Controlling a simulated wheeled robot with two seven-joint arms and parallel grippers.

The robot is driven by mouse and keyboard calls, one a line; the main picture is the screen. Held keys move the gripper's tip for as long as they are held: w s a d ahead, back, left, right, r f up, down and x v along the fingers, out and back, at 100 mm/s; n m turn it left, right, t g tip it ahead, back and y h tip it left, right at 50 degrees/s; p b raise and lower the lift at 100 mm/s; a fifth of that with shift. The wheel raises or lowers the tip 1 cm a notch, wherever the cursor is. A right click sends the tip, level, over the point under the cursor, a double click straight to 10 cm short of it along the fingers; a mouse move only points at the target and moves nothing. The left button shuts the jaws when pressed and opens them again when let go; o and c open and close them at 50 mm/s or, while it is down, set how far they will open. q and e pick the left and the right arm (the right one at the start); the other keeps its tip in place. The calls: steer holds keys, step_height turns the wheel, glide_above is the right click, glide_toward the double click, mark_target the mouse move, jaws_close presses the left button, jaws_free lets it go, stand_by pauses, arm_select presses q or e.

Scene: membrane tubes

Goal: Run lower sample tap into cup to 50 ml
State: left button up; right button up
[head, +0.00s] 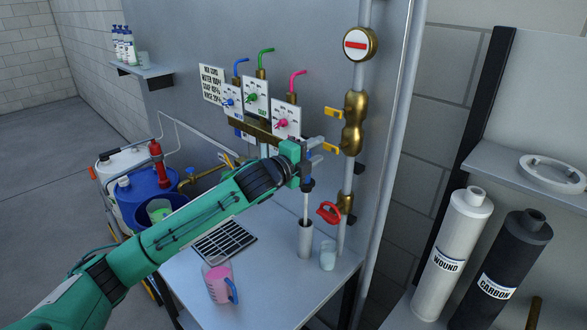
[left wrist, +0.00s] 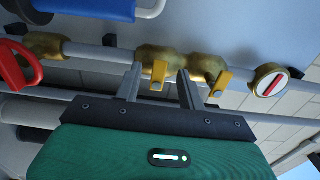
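Two brass sample taps with yellow handles sit on the vertical pipe. The lower tap's yellow handle (head: 330,148) is beside my left gripper (head: 314,152). In the left wrist view the same lower handle (left wrist: 159,74) shows between the two spread fingers of the left gripper (left wrist: 161,88), with gaps on both sides. The left gripper is open and empty. The upper tap's handle (head: 334,113) is just above it, and shows to the right in the left wrist view (left wrist: 222,80). A small clear cup (head: 328,258) stands on the bench near the pipe's foot. Its markings are too small to read.
A red valve handle (head: 328,213) is low on the pipe, and a round red-barred disc (head: 360,44) is at its top. A grey cylinder (head: 305,242) stands beside the cup. A jug of pink liquid (head: 219,285) and a dark grid (head: 225,240) are on the bench.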

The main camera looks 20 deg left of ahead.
arm_select(q)
steer(key=b+v, duration=0.3)
steer(key=v, duration=0.6)
